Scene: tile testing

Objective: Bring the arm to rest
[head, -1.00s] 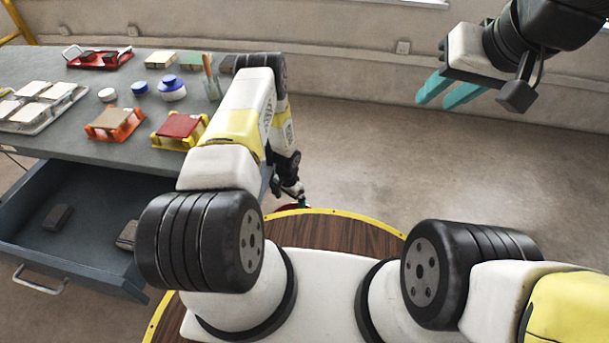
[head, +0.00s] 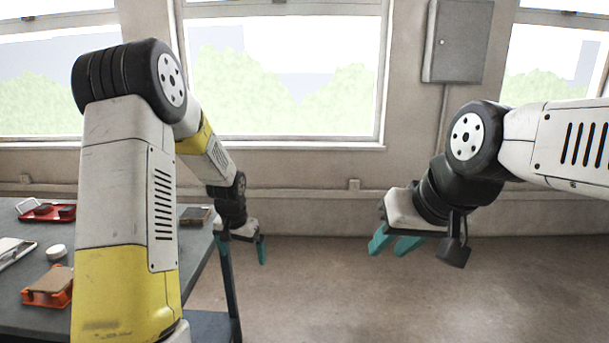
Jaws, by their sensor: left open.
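My left arm rises at the left of the head view and bends down at its elbow. Its gripper (head: 243,253) hangs just past the right edge of the table, with its teal fingers pointing down. It is open and I see nothing held in it. My right arm comes in from the right at a similar height. Its gripper (head: 394,246) is in front of the wall, with its teal fingers apart and tilted down. It is open and empty.
The grey table (head: 120,268) stands at the left, partly hidden by my left arm. It carries a red tray (head: 42,212), a white round container (head: 57,251) and an orange holder (head: 45,296). The floor (head: 330,295) is clear. A grey wall box (head: 458,42) hangs between windows.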

